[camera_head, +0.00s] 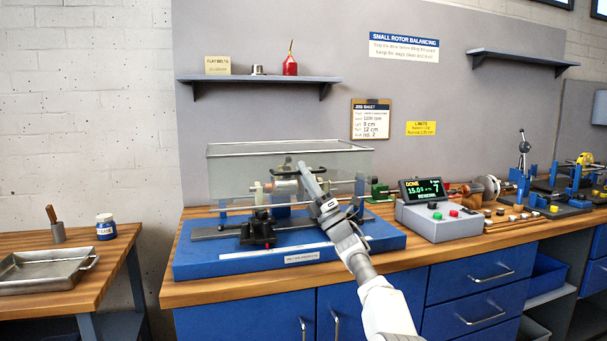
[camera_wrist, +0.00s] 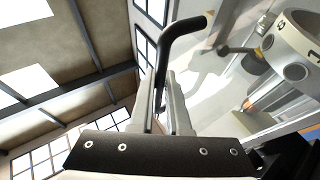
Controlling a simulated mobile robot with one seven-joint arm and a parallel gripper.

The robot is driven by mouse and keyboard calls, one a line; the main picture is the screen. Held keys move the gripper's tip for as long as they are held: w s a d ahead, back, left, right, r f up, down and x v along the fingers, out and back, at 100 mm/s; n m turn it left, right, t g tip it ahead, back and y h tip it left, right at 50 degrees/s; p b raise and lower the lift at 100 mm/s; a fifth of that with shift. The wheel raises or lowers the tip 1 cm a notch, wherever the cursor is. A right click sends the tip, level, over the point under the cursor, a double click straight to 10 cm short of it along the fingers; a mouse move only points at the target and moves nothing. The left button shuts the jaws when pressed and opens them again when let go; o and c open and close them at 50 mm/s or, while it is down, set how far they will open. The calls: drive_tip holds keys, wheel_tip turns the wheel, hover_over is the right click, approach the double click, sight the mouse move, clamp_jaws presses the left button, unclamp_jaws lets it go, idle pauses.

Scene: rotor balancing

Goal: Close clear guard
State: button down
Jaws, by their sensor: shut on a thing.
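The clear guard (camera_head: 228,176) is a transparent box with a grey top rim, around the rotor area of the balancing machine on its blue base (camera_head: 200,262). I cannot tell whether its lower edge is fully seated. My gripper (camera_head: 306,170) reaches up to the guard's front from the lower right. In the wrist view, my gripper (camera_wrist: 164,100) is shut on a black bent handle (camera_wrist: 178,33), which stands up between the fingers. The rotor (camera_head: 286,187) shows through the guard, partly hidden by my gripper.
A control box (camera_head: 432,222) with a lit display reading DONE stands right of the machine. A black clamp-like block (camera_head: 258,230) sits at the base's front. A shelf (camera_head: 262,79) hangs above the guard. A side table with a metal tray (camera_head: 45,270) is at the left.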

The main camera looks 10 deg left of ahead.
drive_tip(key=shift+f, duration=0.3)
drive_tip(key=c, duration=0.9)
unclamp_jaws()
drive_tip(key=shift+r, duration=0.15)
drive_tip(key=shift+d, duration=0.1)
drive_tip(key=b+v, duration=0.3)
drive_tip(key=v, duration=1.4)
drive_tip(key=shift+s+d, duration=0.1)
drive_tip(key=shift+d, duration=0.05)
